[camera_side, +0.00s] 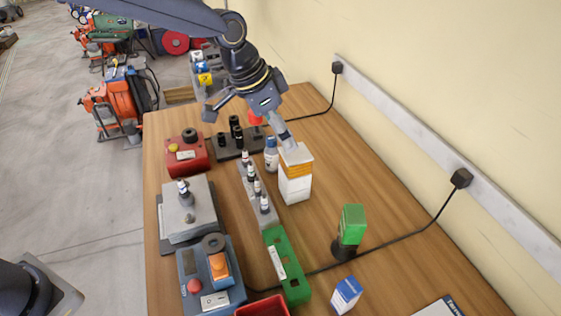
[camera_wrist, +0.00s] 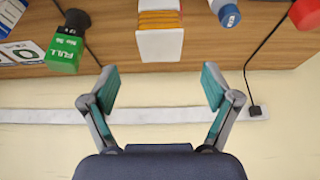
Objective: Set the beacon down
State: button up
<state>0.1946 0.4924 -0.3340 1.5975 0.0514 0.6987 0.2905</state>
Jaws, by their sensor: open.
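The thing that looks most like the beacon is a red, round-topped piece (camera_side: 256,118) at the back of the table, partly hidden by my gripper. It also shows at the top right of the wrist view (camera_wrist: 307,14), cut off by the frame edge. My gripper (camera_side: 248,120) is above the table's far part, with its fingers spread wide. In the wrist view my gripper (camera_wrist: 160,85) is open, with nothing between the fingertips. A white block with orange bands (camera_side: 295,180) stands upright near one finger; in the wrist view it (camera_wrist: 159,45) lies beyond the fingertips.
A blue-capped bottle (camera_side: 271,158) stands beside the banded block. A grey rack (camera_side: 258,205) holds several small bottles. A green box (camera_side: 351,225) stands on a dark base. Red (camera_side: 186,155) and blue (camera_side: 212,280) control boxes line the left edge. Bare wood lies right of the banded block.

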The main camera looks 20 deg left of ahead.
jog(key=s+a+r+n+t+y, duration=0.1)
jog(key=s+a+r+n, duration=0.1)
jog(key=s+a+r, duration=0.5)
jog(key=s+a+r+n+t+y, duration=0.1)
jog(key=s+a+r+n, duration=0.2)
jog(key=a, duration=0.5)
jog(key=s+a+f+n, duration=0.1)
jog(key=s+a+n, duration=0.1)
jog(key=s+a, duration=0.3)
jog(key=s+a+n+y, duration=0.1)
jog(key=s+a, duration=0.3)
jog(key=s, duration=0.7)
jog(key=shift+s+a+f+n, duration=0.15)
jog(key=shift+a+f+n, duration=0.25)
jog(key=shift+n, duration=0.1)
